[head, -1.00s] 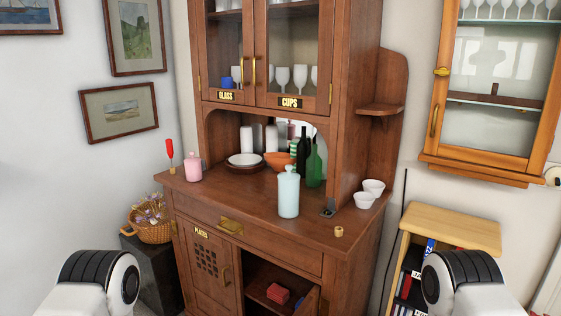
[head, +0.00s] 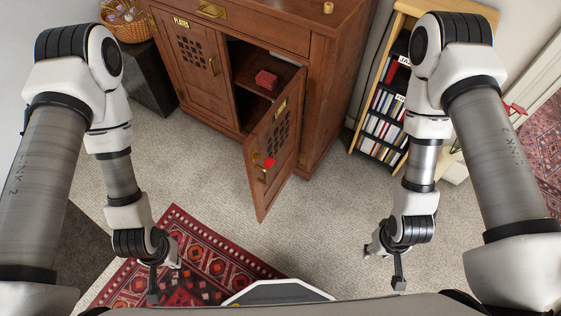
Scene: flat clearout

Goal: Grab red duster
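The upright red item on the cabinet's top left, seen a second ago, is out of view now. A folded-looking red thing (head: 266,79) lies on a shelf inside the open lower cabinet. A small red piece (head: 268,162) shows at the handle of the open cabinet door (head: 275,150); I cannot tell what it is. My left gripper (head: 163,272) hangs over the patterned rug at the lower left, fingers apart and empty. My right gripper (head: 386,267) hangs over the carpet at the lower right, fingers apart and empty. Both are well away from the cabinet.
The wooden cabinet (head: 205,65) stands ahead, its right lower door swung out toward me. A bookcase (head: 382,122) stands to its right. A dark block with a basket (head: 124,22) stands at left. Carpet (head: 215,180) is clear before the cabinet. A red rug (head: 185,250) lies near.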

